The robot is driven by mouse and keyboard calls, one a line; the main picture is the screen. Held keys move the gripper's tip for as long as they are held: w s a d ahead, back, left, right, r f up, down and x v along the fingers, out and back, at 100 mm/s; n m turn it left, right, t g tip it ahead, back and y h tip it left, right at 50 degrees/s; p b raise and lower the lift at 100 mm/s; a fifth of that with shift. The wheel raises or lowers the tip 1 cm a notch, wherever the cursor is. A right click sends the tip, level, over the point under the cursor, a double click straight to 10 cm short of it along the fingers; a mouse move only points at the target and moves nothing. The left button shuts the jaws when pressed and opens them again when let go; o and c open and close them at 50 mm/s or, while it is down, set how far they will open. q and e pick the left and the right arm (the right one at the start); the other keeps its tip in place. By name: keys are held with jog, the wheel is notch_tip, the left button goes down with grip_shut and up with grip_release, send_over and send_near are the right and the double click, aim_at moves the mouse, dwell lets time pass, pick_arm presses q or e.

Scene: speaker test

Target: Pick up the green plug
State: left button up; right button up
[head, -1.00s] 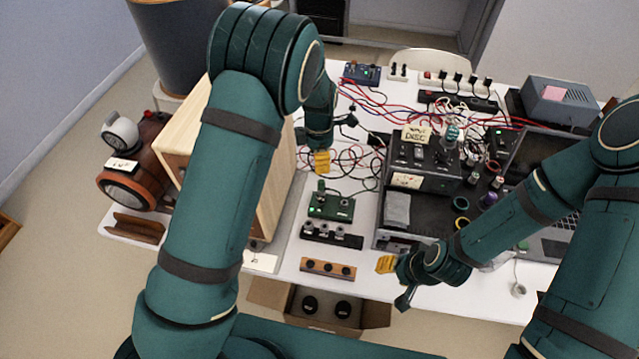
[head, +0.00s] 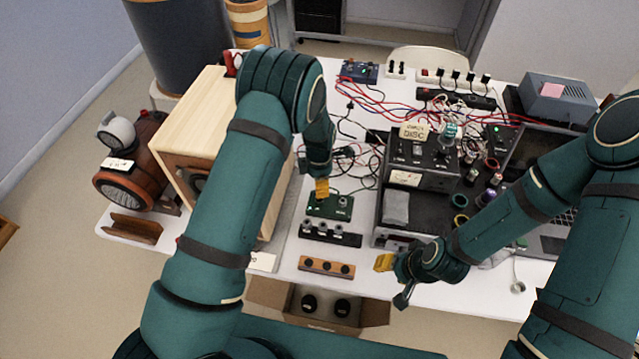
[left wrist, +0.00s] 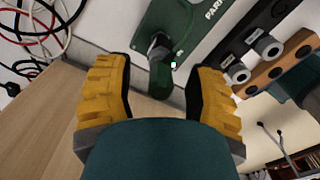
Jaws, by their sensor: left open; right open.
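The green plug (left wrist: 160,72) stands up from a green box with white lettering (left wrist: 188,22) in the left wrist view. In the head view the green box (head: 342,208) lies on the white table, and my left gripper hides the plug. My left gripper (head: 321,187) points down over the box. In the left wrist view its yellow fingers (left wrist: 157,88) are apart, one on each side of the plug; I cannot tell whether they touch it. My right gripper (head: 392,278) is open and empty over the table's front edge.
A wooden speaker cabinet (head: 185,135) stands close left of my left gripper. A black strip with sockets (head: 330,234) and a wooden block with knobs (head: 327,267) lie in front of the green box. Black equipment (head: 415,160) and tangled cables (head: 385,97) fill the right and back.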

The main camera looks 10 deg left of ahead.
pick_arm(q)
grip_shut()
notch_tip(320, 180, up, 10)
jog(key=shift+r, duration=0.1)
dwell(0.6)
notch_tip(320, 180, up, 4)
jog(key=p, duration=0.3)
jog(key=shift+p, duration=0.3)
